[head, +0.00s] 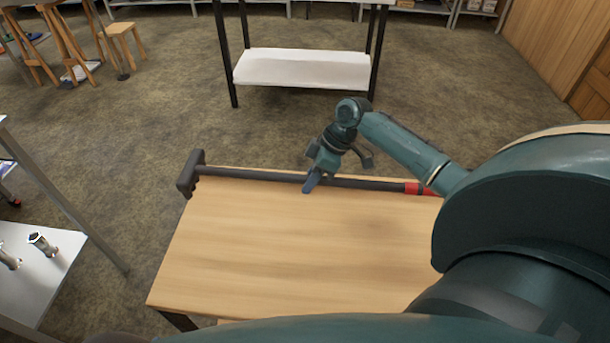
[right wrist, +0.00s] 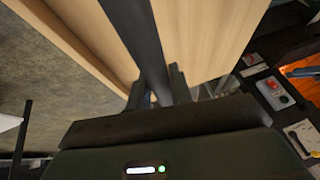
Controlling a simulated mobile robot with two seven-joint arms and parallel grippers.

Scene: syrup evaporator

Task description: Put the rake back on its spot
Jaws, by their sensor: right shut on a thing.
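The rake has a dark grey bar (head: 250,175) with a toothed head (head: 189,174) at its left end and a red band (head: 416,188) toward the right. It lies along the far edge of the wooden table (head: 290,240). My right gripper (head: 310,184) is shut on the rake's bar near its middle. In the right wrist view, the bar (right wrist: 145,45) runs up from between the fingers (right wrist: 160,92) over the wooden surface. I cannot tell whether the bar touches the table. The rake's right end is hidden behind my arm. My left gripper is not in view.
A table with a white lower shelf (head: 300,68) stands beyond open floor. A metal shelf (head: 35,265) with small metal fittings is at the left. Wooden stools (head: 122,38) stand far left. In the right wrist view, a dark panel with a red control (right wrist: 268,85) is at the right.

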